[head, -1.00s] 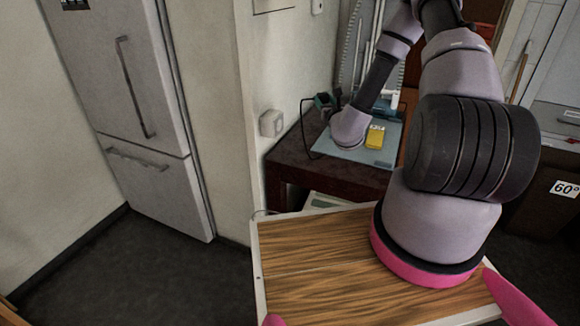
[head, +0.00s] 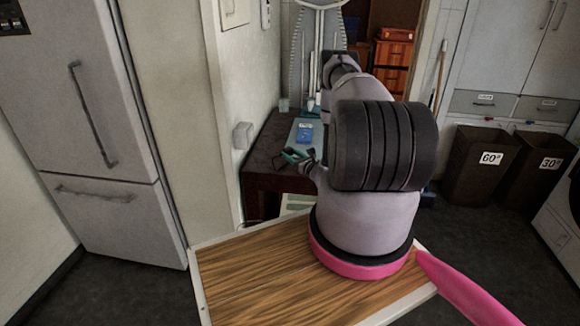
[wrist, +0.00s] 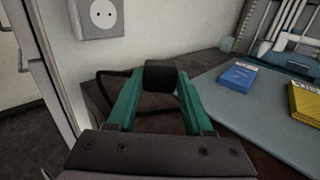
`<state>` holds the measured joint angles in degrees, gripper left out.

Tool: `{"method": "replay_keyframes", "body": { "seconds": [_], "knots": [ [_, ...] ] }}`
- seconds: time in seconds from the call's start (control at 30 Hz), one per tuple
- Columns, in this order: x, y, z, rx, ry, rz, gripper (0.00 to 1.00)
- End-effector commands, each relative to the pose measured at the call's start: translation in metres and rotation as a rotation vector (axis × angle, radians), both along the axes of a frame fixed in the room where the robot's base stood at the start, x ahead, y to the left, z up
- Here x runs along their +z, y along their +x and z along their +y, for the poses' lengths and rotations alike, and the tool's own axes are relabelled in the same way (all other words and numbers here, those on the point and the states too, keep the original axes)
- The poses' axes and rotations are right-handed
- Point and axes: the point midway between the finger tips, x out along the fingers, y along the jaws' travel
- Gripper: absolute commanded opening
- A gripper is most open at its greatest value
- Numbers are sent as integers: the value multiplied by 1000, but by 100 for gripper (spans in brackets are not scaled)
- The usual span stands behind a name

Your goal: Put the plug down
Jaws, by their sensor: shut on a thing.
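The plug (wrist: 161,76) is a small black block with a dark cable (wrist: 103,84) curving off to its left in the wrist view. My gripper (wrist: 161,88) has teal fingers and is shut on the plug, over the dark brown table (wrist: 220,64). In the head view my gripper (head: 296,155) shows beside my arm, above the table (head: 262,152); I cannot make out the plug there. I cannot tell whether the plug touches the tabletop.
A wall socket (wrist: 100,14) is at the upper left of the wrist view. A blue-grey mat (wrist: 222,111) on the table carries a blue box (wrist: 240,76) and a yellow box (wrist: 306,104). A wood-topped surface (head: 245,285) lies in front. Brown bins (head: 478,167) stand to the right.

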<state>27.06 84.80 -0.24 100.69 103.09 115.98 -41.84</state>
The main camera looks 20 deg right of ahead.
Motion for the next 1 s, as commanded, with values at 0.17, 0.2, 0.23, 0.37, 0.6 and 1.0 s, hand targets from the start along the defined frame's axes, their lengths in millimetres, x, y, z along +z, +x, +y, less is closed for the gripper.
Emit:
{"method": "replay_keyframes", "body": {
  "seconds": [0.17,0.2,0.23,0.37,0.6,1.0],
  "knots": [
    [-18,0,1,0,0,1,0],
    [-24,0,1,0,0,1,0],
    [-29,-1,1,1,0,2,0],
    [-46,0,1,0,0,1,0],
    [-51,0,0,-1,-1,-1,0],
    [-60,0,0,-2,-1,-1,0]
  ]
}}
